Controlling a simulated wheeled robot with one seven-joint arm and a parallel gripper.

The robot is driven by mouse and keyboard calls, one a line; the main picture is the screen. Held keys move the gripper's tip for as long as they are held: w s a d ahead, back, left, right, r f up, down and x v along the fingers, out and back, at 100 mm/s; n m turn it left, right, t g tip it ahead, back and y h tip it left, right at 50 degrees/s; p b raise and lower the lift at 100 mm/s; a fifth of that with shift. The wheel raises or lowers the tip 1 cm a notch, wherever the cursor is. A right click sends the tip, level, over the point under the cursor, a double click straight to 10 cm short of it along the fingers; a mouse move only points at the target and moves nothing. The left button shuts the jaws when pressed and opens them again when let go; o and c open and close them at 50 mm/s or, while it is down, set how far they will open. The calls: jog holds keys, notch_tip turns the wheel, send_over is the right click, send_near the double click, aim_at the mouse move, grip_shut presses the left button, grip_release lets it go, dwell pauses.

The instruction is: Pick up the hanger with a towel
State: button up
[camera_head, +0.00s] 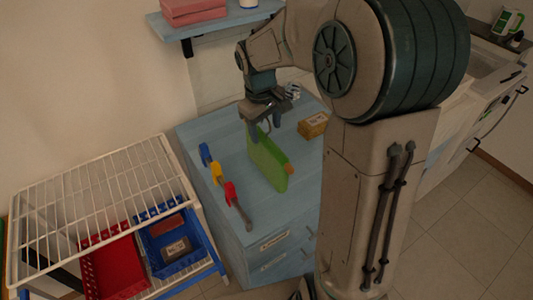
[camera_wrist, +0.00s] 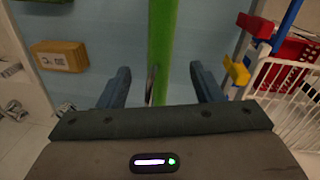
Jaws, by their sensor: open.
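The hanger with a green towel (camera_head: 268,160) stands upright on the blue cabinet top (camera_head: 233,220). In the wrist view the towel (camera_wrist: 162,45) is a narrow green strip seen from above, with a thin dark hook part (camera_wrist: 151,85) below it. My gripper (camera_head: 265,135) is at the towel's far upper end. In the wrist view my gripper (camera_wrist: 163,75) is open, its two fingers on either side of the towel's line with gaps on both sides. Contact between fingers and hanger is not visible.
Blue, yellow and red holders (camera_head: 216,174) stand left of the towel. A small wooden box (camera_head: 313,125) lies to its right. A white wire rack (camera_head: 85,200) with red (camera_head: 113,268) and blue bins (camera_head: 170,235) is at left. A blue shelf (camera_head: 215,22) hangs above.

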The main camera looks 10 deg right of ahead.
aim_at(267, 134)
jog(key=shift+w+d+f, duration=0.1)
jog(key=shift+w+f, duration=0.05)
jog(key=shift+f, duration=0.65)
jog(key=shift+w+d+f, duration=0.1)
jog(key=shift+f, duration=0.7)
grip_shut()
jog(key=shift+r, duration=0.15)
